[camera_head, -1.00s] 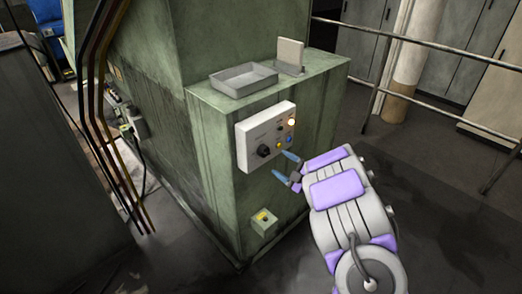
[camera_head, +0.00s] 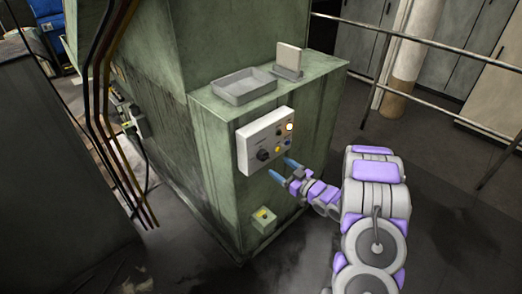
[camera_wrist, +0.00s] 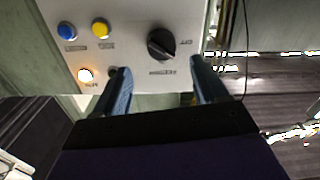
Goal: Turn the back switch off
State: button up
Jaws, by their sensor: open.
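The back switch appears to be the black rotary knob (camera_head: 263,154) on the white control panel (camera_head: 252,133), which is fixed to the green machine. In the wrist view the knob (camera_wrist: 161,43) shows beyond and between my fingertips, with a pale pointer mark on it; the labels beside it are too blurred to read. My gripper (camera_head: 283,170) is open and empty, just right of and below the panel in the head view. Its two blue fingers (camera_wrist: 162,85) point toward the panel and stay apart from the knob.
The panel also carries a blue button (camera_wrist: 67,30), a yellow button (camera_wrist: 101,28) and a lit lamp (camera_wrist: 85,75). A grey tray (camera_head: 245,88) lies on top. A railing (camera_head: 430,42) stands right.

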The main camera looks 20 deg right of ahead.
aim_at(267, 157)
jog(key=p+x, duration=0.1)
jog(key=x, duration=0.7)
jog(key=shift+a, duration=0.25)
jog(key=m+p, duration=0.1)
jog(key=p, duration=0.2)
jog(key=shift+w+d+r+m, duration=0.1)
jog(key=shift+r+m, duration=0.1)
jog(key=shift+m, duration=0.2)
jog(key=shift+m+p, duration=0.55)
jog(key=shift+m, duration=0.05)
jog(key=m+p, duration=0.2)
jog(key=p, duration=0.1)
jog(key=shift+d+f+m, duration=0.1)
jog(key=shift+m, duration=0.3)
jog(key=shift+f+m+p, duration=0.15)
jog(key=shift+m+p, duration=0.65)
jog(key=shift+m, duration=0.1)
